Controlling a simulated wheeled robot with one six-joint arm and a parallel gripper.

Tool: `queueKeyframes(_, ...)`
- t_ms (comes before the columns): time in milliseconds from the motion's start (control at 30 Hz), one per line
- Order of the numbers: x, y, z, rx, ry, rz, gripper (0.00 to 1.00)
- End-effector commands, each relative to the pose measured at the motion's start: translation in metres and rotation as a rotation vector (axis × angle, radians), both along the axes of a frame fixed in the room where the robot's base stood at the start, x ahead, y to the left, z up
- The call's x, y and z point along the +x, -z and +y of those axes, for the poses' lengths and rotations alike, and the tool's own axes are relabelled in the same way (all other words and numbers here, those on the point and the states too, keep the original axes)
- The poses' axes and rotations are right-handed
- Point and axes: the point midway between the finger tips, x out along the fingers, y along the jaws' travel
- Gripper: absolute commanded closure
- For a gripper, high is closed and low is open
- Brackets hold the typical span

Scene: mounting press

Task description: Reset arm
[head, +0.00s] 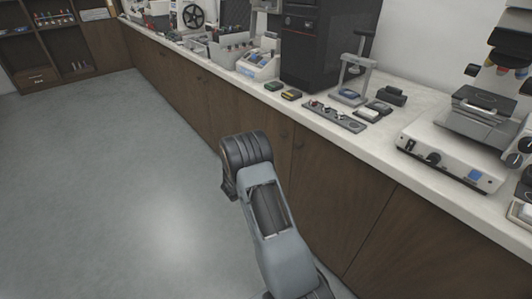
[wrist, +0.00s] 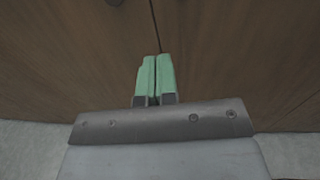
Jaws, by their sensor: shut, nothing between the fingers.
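My gripper (wrist: 155,78) shows in the wrist view. Its two green fingers are together and hold nothing. They point toward the brown cabinet doors (wrist: 215,60), close to the dark gap between two doors. In the head view my arm (head: 268,215) is bent low in front of the counter, over the grey floor. The gripper itself is hidden in the head view.
The white counter (head: 400,110) runs along the right, carrying a black computer-like tower (head: 325,45), a small press stand (head: 355,75), a grey tool strip (head: 333,116) and a white device (head: 450,150). Open grey floor (head: 100,190) lies to the left. Shelves (head: 50,45) stand far left.

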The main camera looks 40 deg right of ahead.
Motion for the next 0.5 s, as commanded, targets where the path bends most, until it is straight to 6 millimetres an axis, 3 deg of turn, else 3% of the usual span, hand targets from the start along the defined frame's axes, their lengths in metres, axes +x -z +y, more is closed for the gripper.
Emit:
queueKeyframes(333, -0.004, 0.008, 0.005, 0.048, 0.022, -0.042, 1.00)
queueKeyframes(500, -0.056, 0.042, 0.012, 0.239, 0.236, -0.111, 1.00)
